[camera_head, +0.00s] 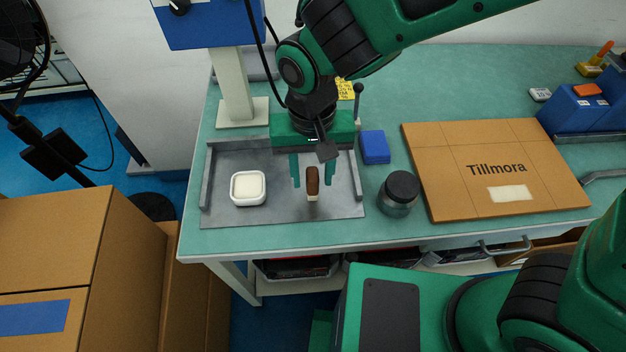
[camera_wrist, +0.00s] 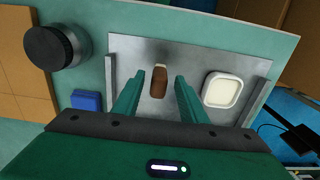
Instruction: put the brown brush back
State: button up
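In the wrist view the fingers (camera_wrist: 154,84) are apart with a gap to the brush on each side. Whether the fingers are level with the brush is hard to tell.
A white square dish (camera_head: 248,188) sits on the tray's left. A blue block (camera_head: 375,147), a dark-lidded jar (camera_head: 399,193) and a cardboard box marked Tillmora (camera_head: 490,190) are to the right. The tray has raised side walls. Cartons (camera_head: 122,245) stand at the lower left.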

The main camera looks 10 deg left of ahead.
notch_tip(320, 180, up, 7)
jog(key=shift+f, duration=0.1)
dwell(0.3)
jog(key=w+d+r+m, duration=0.2)
jog(key=w+d, duration=0.2)
jog(key=d, duration=0.8)
jog(key=w+d+r+m, duration=0.15)
jog(key=w+d, duration=0.25)
jog(key=d, duration=0.9)
jog(key=s+d+m, duration=0.2)
jog(key=s+d, duration=0.5)
jog(key=d, duration=0.4)
jog(key=s+d+m, duration=0.3)
jog(key=s+d, duration=0.4)
jog(key=d, duration=0.3)
jog(key=shift+d+f, duration=0.35)
jog(key=shift+d, duration=0.05)
